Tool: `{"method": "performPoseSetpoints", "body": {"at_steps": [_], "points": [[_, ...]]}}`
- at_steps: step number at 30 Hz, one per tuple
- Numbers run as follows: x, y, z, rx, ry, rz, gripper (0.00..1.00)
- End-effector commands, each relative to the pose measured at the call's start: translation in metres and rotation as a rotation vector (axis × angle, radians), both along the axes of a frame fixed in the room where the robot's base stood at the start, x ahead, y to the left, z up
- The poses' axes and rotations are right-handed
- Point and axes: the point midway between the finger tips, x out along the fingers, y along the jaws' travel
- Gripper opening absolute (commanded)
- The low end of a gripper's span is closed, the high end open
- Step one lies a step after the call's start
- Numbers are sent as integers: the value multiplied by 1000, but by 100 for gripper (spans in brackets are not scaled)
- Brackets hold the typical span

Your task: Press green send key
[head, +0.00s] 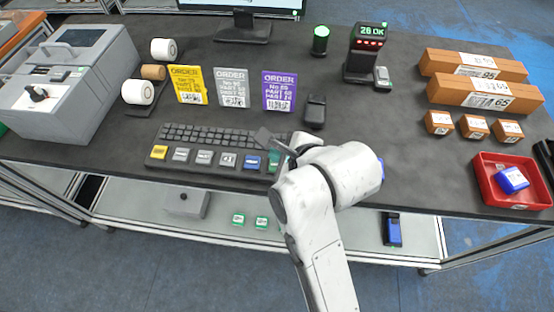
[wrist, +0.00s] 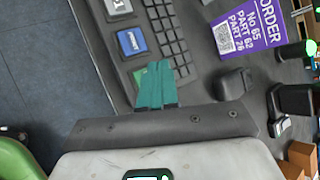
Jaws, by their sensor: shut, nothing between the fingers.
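The keyboard (head: 208,136) lies on the dark table, with a front row of larger coloured keys. The green key (wrist: 140,77) is at the right end of that row, beside the blue key (wrist: 131,41). It is partly hidden by my gripper (wrist: 154,70), whose teal fingers are shut and empty. The fingertips are over or beside the green key; I cannot tell whether they touch it. In the head view, my gripper (head: 277,160) is at the keyboard's right end, and my arm covers part of that area.
A black mouse (head: 314,111) lies right of the keyboard. Yellow, grey and purple order cards (head: 279,91) stand behind it. A scanner stand (head: 364,52) is at the back. Boxes (head: 485,94) and a red tray (head: 484,188) are at the right.

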Motion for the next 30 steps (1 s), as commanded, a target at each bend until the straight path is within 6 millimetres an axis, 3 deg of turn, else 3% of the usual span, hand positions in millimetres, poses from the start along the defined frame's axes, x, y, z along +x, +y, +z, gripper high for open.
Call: {"method": "performPoseSetpoints", "body": {"at_steps": [1,12,30], "points": [[0,0,10,0,0,0,0],[0,0,40,-1,1,0,0],[0,0,41,0,0,0,0]]}}
